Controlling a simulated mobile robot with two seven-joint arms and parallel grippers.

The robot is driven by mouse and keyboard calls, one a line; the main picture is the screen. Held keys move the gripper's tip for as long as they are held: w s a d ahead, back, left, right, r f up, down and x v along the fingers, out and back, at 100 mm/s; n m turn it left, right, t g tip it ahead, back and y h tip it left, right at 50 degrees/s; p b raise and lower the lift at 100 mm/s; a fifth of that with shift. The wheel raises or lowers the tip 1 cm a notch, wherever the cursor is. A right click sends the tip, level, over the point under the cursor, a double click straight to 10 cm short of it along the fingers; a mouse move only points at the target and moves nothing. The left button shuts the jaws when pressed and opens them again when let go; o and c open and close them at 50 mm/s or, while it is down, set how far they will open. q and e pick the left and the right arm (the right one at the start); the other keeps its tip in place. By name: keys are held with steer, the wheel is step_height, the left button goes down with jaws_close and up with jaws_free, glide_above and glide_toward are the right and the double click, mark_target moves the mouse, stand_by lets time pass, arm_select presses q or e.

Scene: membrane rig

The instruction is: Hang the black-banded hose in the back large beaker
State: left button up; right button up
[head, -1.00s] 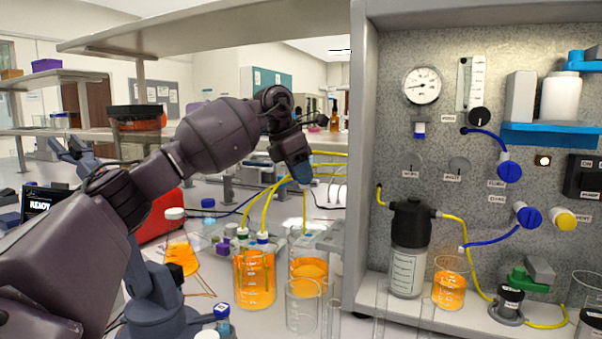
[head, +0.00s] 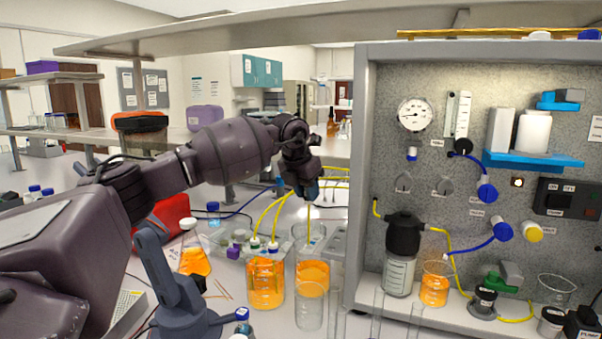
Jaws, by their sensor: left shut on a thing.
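My left gripper (head: 309,195) is shut on a yellow hose (head: 309,216), directly above the back large beaker (head: 325,243). The hose hangs down from the jaws to the beaker mouth. Its lower end is hard to make out, and I cannot see a black band on it. The back beaker holds orange liquid and is partly hidden by an empty glass beaker (head: 309,311) in front. The front large beaker (head: 266,285), to its left, holds orange liquid and two yellow hoses with banded ends. My right gripper is not in view.
The grey rig panel (head: 440,130) stands close on the right, with a bottle (head: 399,270) and small orange beaker (head: 435,285) on its base. An orange flask (head: 194,255) is left of the beakers. Thin clear cylinders stand in front.

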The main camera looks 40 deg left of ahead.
arm_select(q)
steer(key=shift+w+f+n, duration=0.3)
steer(key=shift+f+n, duration=0.15)
steer(key=shift+n, duration=0.15)
steer(key=shift+w+a+f+n+y, duration=0.15)
steer(key=shift+w+n+y, duration=0.05)
steer(key=shift+n+y, duration=0.2)
steer(key=shift+w+n, duration=0.15)
steer(key=shift+n, duration=0.25)
steer(key=shift+n+y, duration=0.3)
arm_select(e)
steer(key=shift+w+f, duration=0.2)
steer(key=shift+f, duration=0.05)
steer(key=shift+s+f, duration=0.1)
